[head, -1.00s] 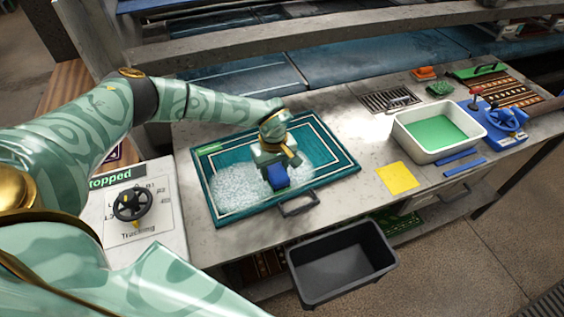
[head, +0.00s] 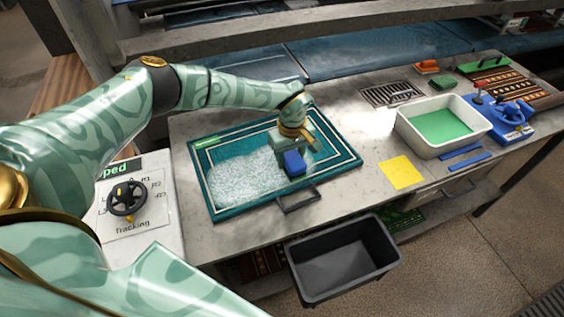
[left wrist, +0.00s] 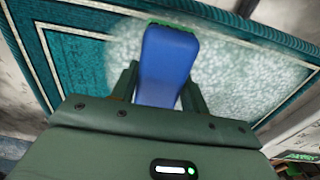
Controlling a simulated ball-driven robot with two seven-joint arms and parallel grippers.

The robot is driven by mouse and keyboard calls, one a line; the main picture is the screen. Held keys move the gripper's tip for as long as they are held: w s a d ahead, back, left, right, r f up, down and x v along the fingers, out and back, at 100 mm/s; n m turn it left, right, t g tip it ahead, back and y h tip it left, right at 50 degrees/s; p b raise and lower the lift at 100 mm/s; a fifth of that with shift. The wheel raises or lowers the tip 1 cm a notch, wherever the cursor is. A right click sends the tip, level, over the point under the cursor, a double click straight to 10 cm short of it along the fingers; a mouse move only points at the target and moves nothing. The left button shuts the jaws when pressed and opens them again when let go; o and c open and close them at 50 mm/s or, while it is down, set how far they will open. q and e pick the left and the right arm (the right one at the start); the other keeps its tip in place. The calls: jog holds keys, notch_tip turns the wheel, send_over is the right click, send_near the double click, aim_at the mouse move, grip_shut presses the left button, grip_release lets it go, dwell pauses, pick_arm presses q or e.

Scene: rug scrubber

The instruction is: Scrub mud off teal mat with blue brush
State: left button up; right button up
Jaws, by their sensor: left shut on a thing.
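The teal mat (head: 345,160) with white border lines lies on the grey counter. White foam (head: 240,182) covers its lower left and middle. My left gripper (head: 293,152) is shut on the blue brush (head: 295,163) over the right-middle part of the mat. In the left wrist view, the blue brush (left wrist: 168,62) stands between the fingers, with green bristles at its far end over the foam. I cannot tell whether the bristles touch the mat. No mud shows; the foam hides part of the mat. My right gripper is not in view.
A white tub with green inside (head: 405,135), a yellow cloth (head: 400,173) and a blue valve device (head: 510,118) are to the right. A dark bin (head: 345,270) stands below the front edge. A panel with a black handwheel (head: 127,199) is at left.

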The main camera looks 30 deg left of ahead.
pick_arm(q)
jog(key=shift+w+d+f+b, duration=0.15)
jog(key=shift+w+d+b, duration=0.2)
jog(key=shift+w+d, duration=0.25)
jog(key=shift+a+r+p, duration=0.2)
jog(key=shift+r+p, duration=1.65)
jog(key=shift+r, duration=0.75)
jog(key=shift+f, duration=0.1)
